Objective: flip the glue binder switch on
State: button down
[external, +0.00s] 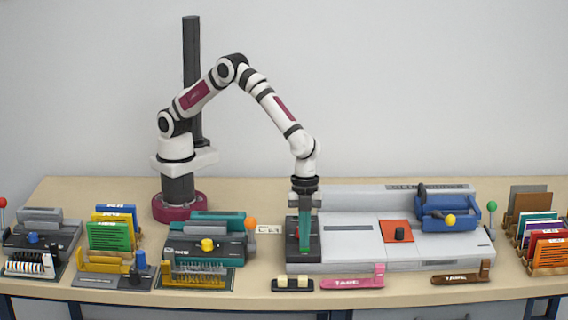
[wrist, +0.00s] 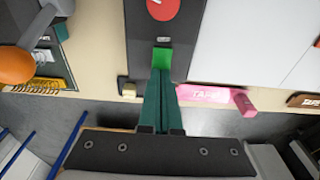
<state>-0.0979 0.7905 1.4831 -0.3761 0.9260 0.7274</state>
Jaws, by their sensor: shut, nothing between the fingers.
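The glue binder (external: 350,246) is the long light-grey machine right of my base, with a dark control panel (external: 316,247) at its left end. In the wrist view the dark panel (wrist: 141,45) carries a red round dial (wrist: 163,8) with a white mark. Below it is a bright green patch (wrist: 162,56), apparently the switch, with a small label above. My gripper (wrist: 160,72) has dark green fingers, shut and empty, with the tips at the near edge of the green patch. In the external view my gripper (external: 305,247) points straight down over the panel. Whether it touches is unclear.
A teal punch machine (external: 190,246) with an orange ball handle stands left of the binder. A blue unit (external: 440,209) sits on the binder.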

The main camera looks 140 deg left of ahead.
jog(key=shift+f, duration=0.2)
jog(key=shift+s+a+r, duration=0.2)
jog(key=shift+s+a, duration=0.35)
jog(key=shift+r, duration=0.1)
notch_tip(320, 180, up, 14)
jog(key=s+a, duration=0.1)
dwell(0.5)
